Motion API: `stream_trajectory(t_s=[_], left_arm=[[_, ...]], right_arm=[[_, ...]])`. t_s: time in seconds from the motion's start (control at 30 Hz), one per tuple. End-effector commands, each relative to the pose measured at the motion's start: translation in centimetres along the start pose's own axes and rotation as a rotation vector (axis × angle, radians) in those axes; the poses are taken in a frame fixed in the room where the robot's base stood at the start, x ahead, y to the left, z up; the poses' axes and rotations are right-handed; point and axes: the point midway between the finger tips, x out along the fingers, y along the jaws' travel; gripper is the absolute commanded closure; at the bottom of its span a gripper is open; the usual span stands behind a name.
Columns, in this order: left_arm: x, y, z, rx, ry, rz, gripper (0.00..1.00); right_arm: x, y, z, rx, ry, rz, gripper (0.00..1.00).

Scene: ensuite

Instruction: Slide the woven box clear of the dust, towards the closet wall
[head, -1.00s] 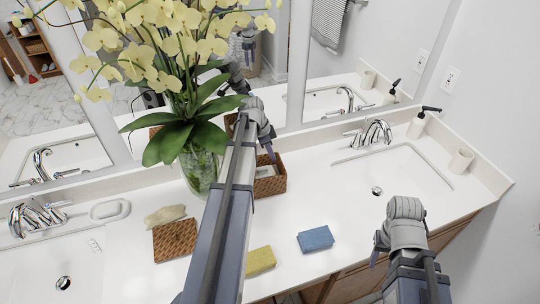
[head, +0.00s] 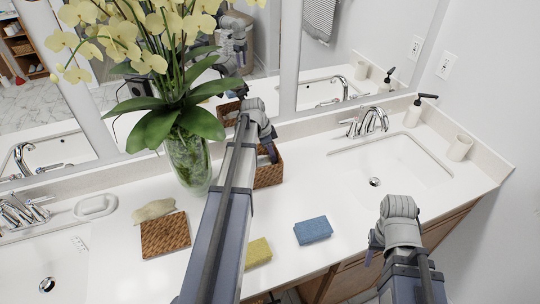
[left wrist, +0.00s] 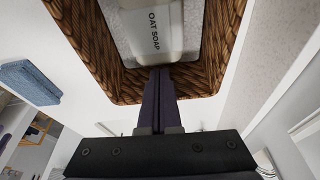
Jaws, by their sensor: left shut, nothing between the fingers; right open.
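The woven box (head: 270,175) is a brown open box on the white counter, right of the glass vase. My left arm covers its left part in the head view. In the left wrist view the box (left wrist: 108,72) holds a white item marked "OAT SOAP" (left wrist: 157,30). My left gripper (head: 270,156) is shut and empty. Its fingertips (left wrist: 160,72) overlap one wall and reach the box's opening; whether they touch it, I cannot tell. My right gripper (head: 370,256) is open, over the front counter edge, far from the box. I cannot make out any dust.
The vase of orchids (head: 189,165) stands close left of the box. Bare counter separates the box from the right sink (head: 400,155).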

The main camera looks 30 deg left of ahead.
Motion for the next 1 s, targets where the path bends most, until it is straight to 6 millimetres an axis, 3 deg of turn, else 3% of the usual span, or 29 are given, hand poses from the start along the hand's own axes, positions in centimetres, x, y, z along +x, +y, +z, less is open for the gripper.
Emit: stream_trajectory(t_s=[0.3, 0.5, 0.7, 1.0], left_arm=[[2.7, -0.2, -9.2, 0.007, 0.002, 0.002, 1.00], [4.2, -0.2, -14.0, 0.005, 0.002, 0.001, 1.00], [4.8, 0.0, -16.0, 0.002, 0.002, 0.001, 1.00], [4.8, 0.1, -16.0, 0.002, 0.002, 0.000, 1.00]], right_arm=[[0.0, 0.0, 0.0, 0.000, 0.000, 0.000, 0.50], [0.0, 0.0, 0.0, 0.000, 0.000, 0.000, 0.50], [0.0, 0.0, 0.0, 0.000, 0.000, 0.000, 0.50], [0.0, 0.0, 0.0, 0.000, 0.000, 0.000, 0.50]])
